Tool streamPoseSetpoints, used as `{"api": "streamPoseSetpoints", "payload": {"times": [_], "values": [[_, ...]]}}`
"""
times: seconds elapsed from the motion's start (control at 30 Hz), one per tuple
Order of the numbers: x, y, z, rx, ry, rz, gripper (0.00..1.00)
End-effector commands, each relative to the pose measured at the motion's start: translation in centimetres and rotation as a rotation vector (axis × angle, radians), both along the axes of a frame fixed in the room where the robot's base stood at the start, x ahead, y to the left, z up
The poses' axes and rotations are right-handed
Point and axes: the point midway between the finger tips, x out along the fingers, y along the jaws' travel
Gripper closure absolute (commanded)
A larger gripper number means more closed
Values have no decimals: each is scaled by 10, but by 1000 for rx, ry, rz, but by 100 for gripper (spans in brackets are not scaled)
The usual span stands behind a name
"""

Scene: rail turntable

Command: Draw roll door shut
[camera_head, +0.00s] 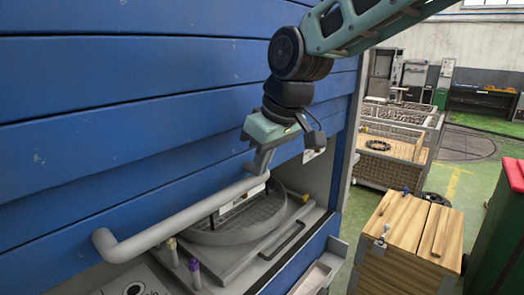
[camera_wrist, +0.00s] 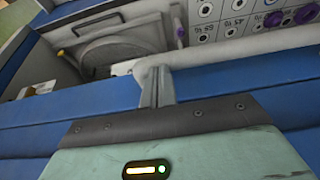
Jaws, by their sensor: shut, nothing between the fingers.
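The blue slatted roll door (camera_head: 130,115) is partly raised, with an opening below it. Its long grey bar handle (camera_head: 185,217) runs along the lower edge; the bar also crosses the wrist view (camera_wrist: 240,60). My gripper (camera_head: 262,162) is at the right end of the bar, pointing down. In the wrist view the gripper's fingers (camera_wrist: 158,90) are together and meet the bar's end in the picture. I cannot tell whether they touch it. Nothing is held between them.
Inside the opening is a round grey turntable (camera_head: 245,215). A panel of labelled round holes with purple knobs (camera_wrist: 235,18) lies beside it. A wooden crate (camera_head: 405,235) stands at right. A green bin (camera_head: 500,240) is at the right edge. Green floor lies between them and the back.

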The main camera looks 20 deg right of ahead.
Motion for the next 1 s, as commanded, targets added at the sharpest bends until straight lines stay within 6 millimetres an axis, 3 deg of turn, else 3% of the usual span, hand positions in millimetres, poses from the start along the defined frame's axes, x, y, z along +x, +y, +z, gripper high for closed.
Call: {"api": "streamPoseSetpoints", "payload": {"times": [0.03,0.1,0.7,1.0], "values": [[-1,-1,-31,-3,7,-1,100],[-1,0,-54,-3,9,0,100],[-2,-1,-263,-4,9,1,100],[-1,0,-349,-3,8,0,100]]}}
